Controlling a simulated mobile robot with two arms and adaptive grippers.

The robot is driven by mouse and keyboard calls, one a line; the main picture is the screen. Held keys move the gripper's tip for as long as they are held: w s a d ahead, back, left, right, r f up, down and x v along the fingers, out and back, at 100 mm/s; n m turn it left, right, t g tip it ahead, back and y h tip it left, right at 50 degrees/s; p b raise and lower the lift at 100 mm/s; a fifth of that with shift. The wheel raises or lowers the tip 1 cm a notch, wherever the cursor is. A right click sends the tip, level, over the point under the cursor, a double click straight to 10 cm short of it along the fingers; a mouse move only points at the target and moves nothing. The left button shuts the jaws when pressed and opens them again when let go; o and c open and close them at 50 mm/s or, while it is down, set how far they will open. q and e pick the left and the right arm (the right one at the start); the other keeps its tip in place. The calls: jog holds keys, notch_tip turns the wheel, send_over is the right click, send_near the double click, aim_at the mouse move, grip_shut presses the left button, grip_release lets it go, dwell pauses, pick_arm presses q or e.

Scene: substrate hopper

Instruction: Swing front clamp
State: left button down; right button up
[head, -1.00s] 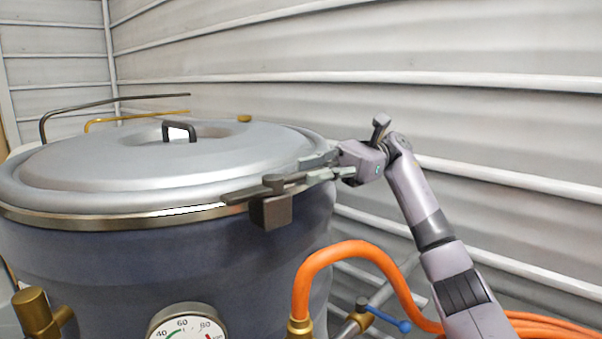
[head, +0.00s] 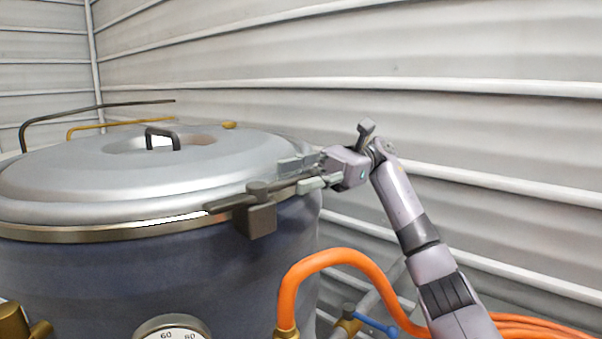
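The front clamp (head: 262,217) is a dark block with a pivot on the front right rim of the large vessel. Its flat dark lever (head: 228,203) runs along the rim, from left of the block to the right toward my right gripper. My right gripper (head: 302,174) is at the right end of this lever. Its two grey fingers stand apart, one behind and one in front of the lever end. Whether either finger touches it is hard to tell. My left gripper is not in view.
The round grey lid (head: 95,172) with a black handle (head: 162,137) covers the blue vessel (head: 130,275). A gauge (head: 172,329) is on its front. An orange hose (head: 345,257) arches below my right arm. A ribbed grey wall (head: 400,60) stands behind.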

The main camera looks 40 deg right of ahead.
notch_tip(320, 180, up, 10)
dwell(0.6)
dwell(0.5)
